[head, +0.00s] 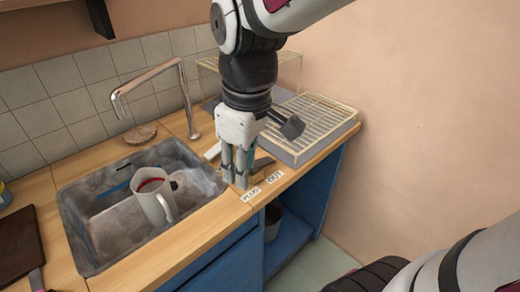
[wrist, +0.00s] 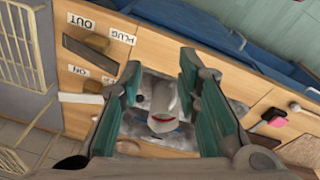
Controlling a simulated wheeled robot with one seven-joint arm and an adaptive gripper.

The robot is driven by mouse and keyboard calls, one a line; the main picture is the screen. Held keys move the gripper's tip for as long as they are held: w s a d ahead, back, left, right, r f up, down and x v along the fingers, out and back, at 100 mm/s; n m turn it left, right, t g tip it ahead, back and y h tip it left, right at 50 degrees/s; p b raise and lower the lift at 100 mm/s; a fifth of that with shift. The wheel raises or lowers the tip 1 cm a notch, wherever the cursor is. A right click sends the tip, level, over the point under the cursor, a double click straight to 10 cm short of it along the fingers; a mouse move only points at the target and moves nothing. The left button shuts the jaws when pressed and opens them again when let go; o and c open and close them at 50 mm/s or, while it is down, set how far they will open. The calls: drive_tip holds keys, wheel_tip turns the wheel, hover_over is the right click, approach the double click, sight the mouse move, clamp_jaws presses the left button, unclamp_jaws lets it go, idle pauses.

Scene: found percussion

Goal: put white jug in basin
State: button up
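The white jug (head: 151,207) has a red band inside its rim and a handle on its right side. It appears inside the grey basin (head: 87,262), near the front wall; what its base rests on is hidden. In the wrist view the jug (wrist: 162,103) shows beyond my fingers, with the basin (wrist: 210,107) around it. My gripper (head: 237,180) is over the worktop just right of the basin, apart from the jug. In the wrist view its green-padded fingers (wrist: 160,66) are spread and nothing is between them.
A tall tap (head: 180,85) stands behind the basin. A wire rack on a grey tray (head: 317,118) is at the right back. Labels reading PLUG (head: 251,194) and OUT (head: 275,177) lie on the worktop front. A dark board (head: 20,243) is at the left.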

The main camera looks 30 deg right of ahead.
drive_tip(key=s+d+r+m+t, duration=0.1)
drive_tip(key=s+d+r+m, duration=0.1)
drive_tip(key=s+d+m, duration=0.2)
drive_tip(key=s+m, duration=0.3)
drive_tip(key=s, duration=0.5)
drive_tip(key=shift+s+r+m, duration=0.15)
drive_tip(key=shift+s+m, duration=0.05)
drive_tip(key=shift+m, duration=0.1)
drive_tip(key=shift+d, duration=0.1)
wheel_tip(320, 180, up, 7)
drive_tip(key=t+p, duration=0.1)
drive_tip(key=p, duration=0.4)
drive_tip(key=shift+t, duration=0.3)
